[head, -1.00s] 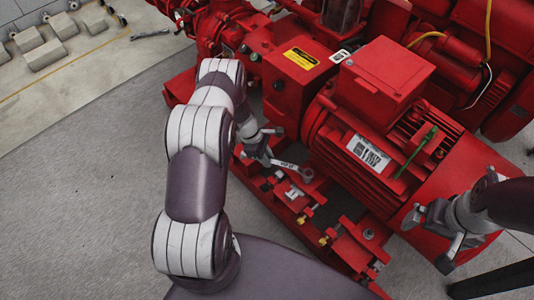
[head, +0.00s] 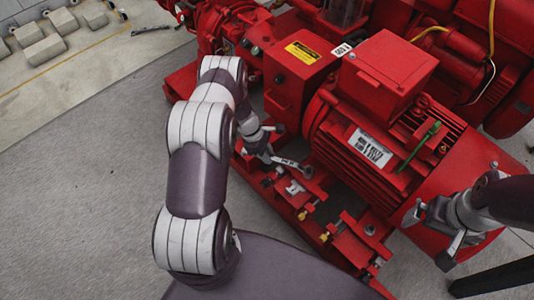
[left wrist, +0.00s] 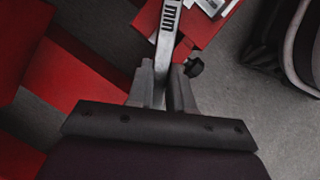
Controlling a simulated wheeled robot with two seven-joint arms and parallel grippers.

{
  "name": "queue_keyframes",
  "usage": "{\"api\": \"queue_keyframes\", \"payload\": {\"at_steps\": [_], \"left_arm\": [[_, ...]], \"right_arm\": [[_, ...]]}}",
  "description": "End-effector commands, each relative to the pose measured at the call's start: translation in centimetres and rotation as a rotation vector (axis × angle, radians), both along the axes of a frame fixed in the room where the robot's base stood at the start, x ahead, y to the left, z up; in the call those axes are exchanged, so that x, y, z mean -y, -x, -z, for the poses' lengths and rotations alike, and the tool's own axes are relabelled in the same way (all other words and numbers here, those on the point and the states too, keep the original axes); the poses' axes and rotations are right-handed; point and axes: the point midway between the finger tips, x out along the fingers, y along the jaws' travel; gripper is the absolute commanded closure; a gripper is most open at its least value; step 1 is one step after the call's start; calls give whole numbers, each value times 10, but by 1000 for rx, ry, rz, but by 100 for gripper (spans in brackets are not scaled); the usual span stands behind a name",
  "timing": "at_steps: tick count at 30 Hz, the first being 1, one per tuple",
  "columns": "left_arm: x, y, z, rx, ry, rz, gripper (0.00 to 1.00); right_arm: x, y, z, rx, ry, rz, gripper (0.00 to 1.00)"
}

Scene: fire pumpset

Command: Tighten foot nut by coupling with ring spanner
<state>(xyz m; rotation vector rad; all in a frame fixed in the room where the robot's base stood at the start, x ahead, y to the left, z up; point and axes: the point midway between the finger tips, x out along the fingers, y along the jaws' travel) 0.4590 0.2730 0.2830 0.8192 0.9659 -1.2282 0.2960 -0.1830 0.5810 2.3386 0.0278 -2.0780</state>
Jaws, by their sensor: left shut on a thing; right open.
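My left gripper (head: 264,152) is shut on the ring spanner (head: 290,163), a grey bar running right from the jaws to a ring end over the red base frame beside the motor foot. In the left wrist view the spanner (left wrist: 166,42) runs up from between the fingers (left wrist: 160,88), and its far end is out of frame. I cannot tell whether the ring sits around a nut. Small nuts and bolts are along the base frame, too small to tell which is the foot nut by the coupling. My right gripper (head: 432,234) is open and empty near the motor's right end.
The red motor (head: 370,145) with its terminal box (head: 388,75) stands right of the spanner. A green-handled tool (head: 420,143) lies on the motor. A dark knob (left wrist: 194,67) is near the left fingers. Another spanner (head: 150,30) lies on the floor.

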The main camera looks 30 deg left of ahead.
Motion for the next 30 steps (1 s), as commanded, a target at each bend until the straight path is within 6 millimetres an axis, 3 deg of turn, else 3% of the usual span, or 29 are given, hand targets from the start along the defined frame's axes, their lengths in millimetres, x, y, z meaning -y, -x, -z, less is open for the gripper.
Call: {"api": "queue_keyframes", "payload": {"at_steps": [16, 30], "left_arm": [[0, 0, 15, 0, 0, 0, 100], [0, -5, 16, 1, 1, 29, 100]], "right_arm": [[0, 0, 12, 0, 0, 0, 0], [0, 0, 17, 0, 0, 0, 0]]}}
